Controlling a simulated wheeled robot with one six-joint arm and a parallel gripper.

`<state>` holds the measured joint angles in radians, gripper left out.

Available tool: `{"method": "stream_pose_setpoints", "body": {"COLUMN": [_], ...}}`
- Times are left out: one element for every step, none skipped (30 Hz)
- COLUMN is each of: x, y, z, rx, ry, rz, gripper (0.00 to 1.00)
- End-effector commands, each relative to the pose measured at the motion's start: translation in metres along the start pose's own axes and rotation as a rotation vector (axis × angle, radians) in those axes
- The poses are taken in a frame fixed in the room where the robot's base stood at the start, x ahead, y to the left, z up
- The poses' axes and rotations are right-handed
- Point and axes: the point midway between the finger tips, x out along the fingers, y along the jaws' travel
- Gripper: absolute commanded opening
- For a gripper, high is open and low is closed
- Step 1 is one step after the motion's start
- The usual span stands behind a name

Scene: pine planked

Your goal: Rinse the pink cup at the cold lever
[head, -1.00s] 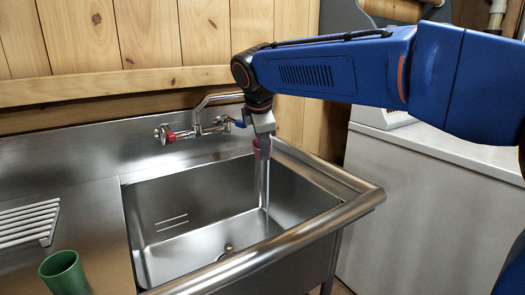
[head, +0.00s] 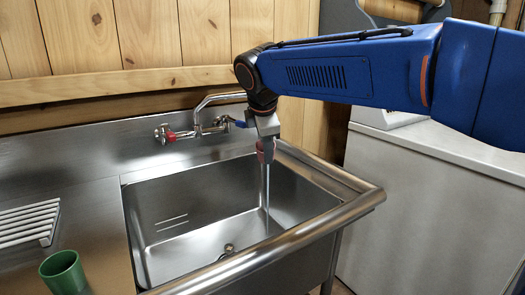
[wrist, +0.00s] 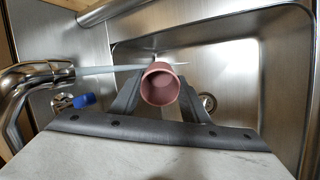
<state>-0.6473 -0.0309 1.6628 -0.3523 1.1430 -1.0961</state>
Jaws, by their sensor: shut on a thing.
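My gripper (head: 266,138) is shut on the pink cup (head: 266,152), holding it above the sink basin near the tap. In the wrist view the cup (wrist: 160,86) sits between both fingers, its open mouth facing the camera. Water (wrist: 112,70) runs from the spout (wrist: 35,75) and passes at the cup's rim; I cannot tell whether it enters. Below the cup, the stream (head: 266,190) reaches the basin floor. The blue lever (head: 240,124), on the tap's right, also shows in the wrist view (wrist: 86,100). The red lever (head: 170,137) is on the left.
The steel sink (head: 180,255) has a raised front rim and a drain. A green cup (head: 63,272) and a white rack (head: 28,222) stand on the left drainboard. A white appliance (head: 410,190) is right of the sink. The wooden wall is close behind.

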Motion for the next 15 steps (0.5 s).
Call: {"method": "stream_pose_setpoints", "body": {"x": [-0.002, -0.003, -0.004, -0.005, -0.006, -0.008, -0.009, -0.009, -0.011, -0.011, -0.012, -0.013, -0.015, -0.015, -0.017], "y": [-0.003, -0.004, -0.007, -0.008, -0.010, -0.012, -0.014, -0.015, -0.017, -0.019, -0.020, -0.022, -0.024, -0.026, -0.028], "z": [-0.001, -0.001, -0.002, -0.003, -0.003, -0.004, -0.005, -0.005, -0.006, -0.007, -0.007, -0.008, -0.008, -0.009, -0.009], "rx": [0.000, 0.000, 0.000, -0.001, -0.001, -0.001, -0.002, -0.002, -0.001, -0.001, -0.001, -0.001, -0.001, -0.001, -0.001], "ry": [0.001, 0.001, 0.001, 0.001, 0.001, 0.001, 0.001, 0.001, 0.001, 0.001, 0.001, 0.001, 0.001, 0.001, 0.001], "rz": [0.001, 0.001, 0.001, 0.001, 0.001, 0.001, 0.001, 0.001, 0.001, 0.001, 0.001, 0.001, 0.001, 0.002, 0.002], "gripper": [0.20, 0.20, 0.20, 0.20, 0.20, 0.20, 0.20, 0.20, 0.20, 0.20, 0.20, 0.20, 0.20, 0.20, 0.20]}}
